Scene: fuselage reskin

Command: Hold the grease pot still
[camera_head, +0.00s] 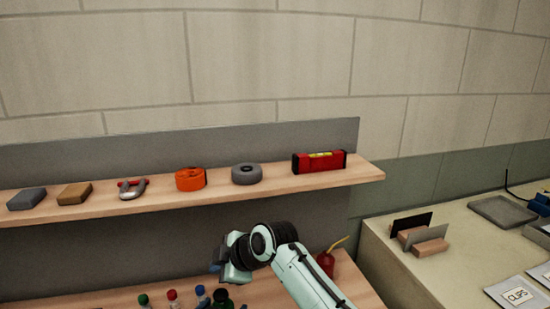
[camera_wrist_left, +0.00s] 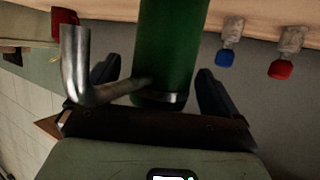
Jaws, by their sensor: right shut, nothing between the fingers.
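In the left wrist view, a green cylinder (camera_wrist_left: 167,50) with a metal band at its end stands between the fingers of my left gripper (camera_wrist_left: 160,85). It may be the grease pot; I cannot be sure. A bent metal rod (camera_wrist_left: 85,70) reaches across beside it. The left fingers are apart, with a clear gap on the left side; contact on the right is unclear. My right gripper (camera_head: 222,270) is shut and empty in the head view, above the lower shelf. My left gripper is not seen in the head view.
Several small bottles with coloured caps (camera_head: 172,295) stand on the lower shelf. A red oil can (camera_head: 326,262) is partly behind my right arm. The upper shelf (camera_head: 120,208) holds tape rolls, blocks, a clamp-like tool and a red level (camera_head: 319,162). A bench (camera_head: 400,270) is at right.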

